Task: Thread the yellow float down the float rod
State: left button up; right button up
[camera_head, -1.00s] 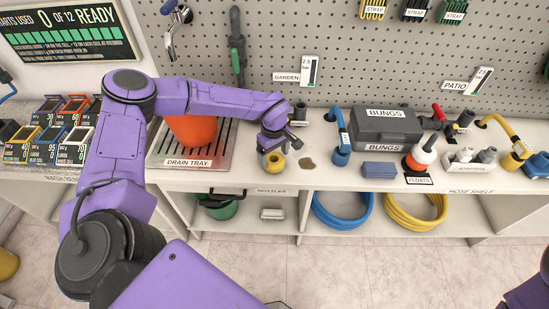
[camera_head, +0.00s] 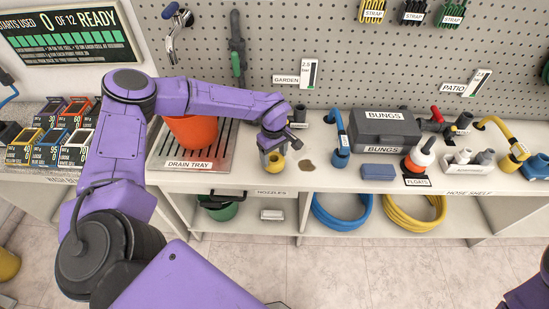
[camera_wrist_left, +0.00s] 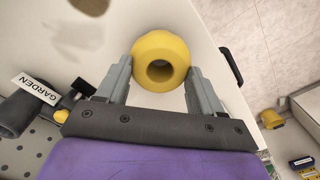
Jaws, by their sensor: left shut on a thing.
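The yellow float (camera_wrist_left: 141,50) is a thick ring with a hole through its middle. My left gripper (camera_wrist_left: 160,78) is shut on it, one finger on each side, in the left wrist view. In the head view, my left gripper (camera_head: 274,153) points down with the float (camera_head: 277,164) at its fingertips, over the front of the shelf just right of the drain tray. I cannot tell whether the float touches the shelf. An orange and white stack (camera_head: 418,158) with a dark upper end, which may be on the float rod, stands behind the FLOATS label at the right. My right gripper is out of view.
A blue block (camera_head: 378,172), a blue hose end (camera_head: 341,151) and a bungs case (camera_head: 385,130) stand between the left gripper and the stack. The drain tray (camera_head: 218,160) holds an orange bucket (camera_head: 192,130). A brown patch (camera_head: 308,164) marks the shelf right of the float.

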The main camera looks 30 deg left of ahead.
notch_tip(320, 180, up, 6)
jog(key=p, duration=0.6)
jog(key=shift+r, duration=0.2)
